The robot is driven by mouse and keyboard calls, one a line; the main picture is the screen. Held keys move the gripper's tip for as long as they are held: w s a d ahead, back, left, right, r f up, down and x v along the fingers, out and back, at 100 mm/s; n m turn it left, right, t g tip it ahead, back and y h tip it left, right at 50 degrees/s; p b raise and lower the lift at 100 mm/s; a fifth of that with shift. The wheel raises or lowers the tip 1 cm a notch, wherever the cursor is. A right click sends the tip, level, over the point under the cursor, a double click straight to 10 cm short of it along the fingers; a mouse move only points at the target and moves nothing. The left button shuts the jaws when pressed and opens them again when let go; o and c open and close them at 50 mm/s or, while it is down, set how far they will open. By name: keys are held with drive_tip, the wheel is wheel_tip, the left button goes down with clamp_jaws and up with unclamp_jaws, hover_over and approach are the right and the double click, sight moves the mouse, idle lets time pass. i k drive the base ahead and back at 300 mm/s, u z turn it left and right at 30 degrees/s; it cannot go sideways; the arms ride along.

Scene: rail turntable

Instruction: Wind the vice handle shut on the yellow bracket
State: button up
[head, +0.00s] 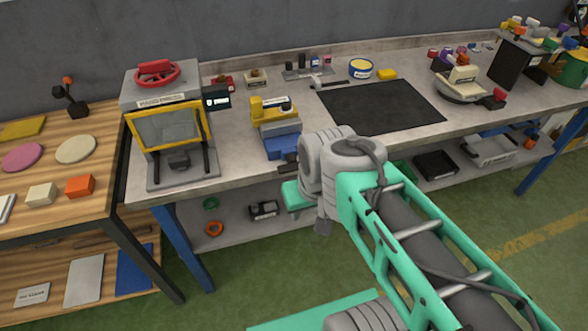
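The blue vice (283,145) stands at the front edge of the grey workbench, left of my arm. The yellow bracket (268,110) is at its top, by the jaws; I cannot tell whether the jaws touch it. A small dark part (288,162) shows at the vice's front, close to my arm; it may be the handle, but I cannot tell. My teal and grey arm reaches up from the lower right and covers the area just right of the vice. My gripper is hidden behind the arm, so its fingers do not show.
A hand press (170,130) with a yellow frame and red wheel stands left of the vice. A black mat (381,106) lies to the right, mostly bare. A yellow-and-blue tin (360,69) and small items line the back. A wooden table (60,190) adjoins at left.

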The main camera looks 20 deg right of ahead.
sight(292, 165)
drive_tip(key=u, duration=3.3)
drive_tip(key=k, duration=0.65)
drive_tip(key=z, duration=0.6)
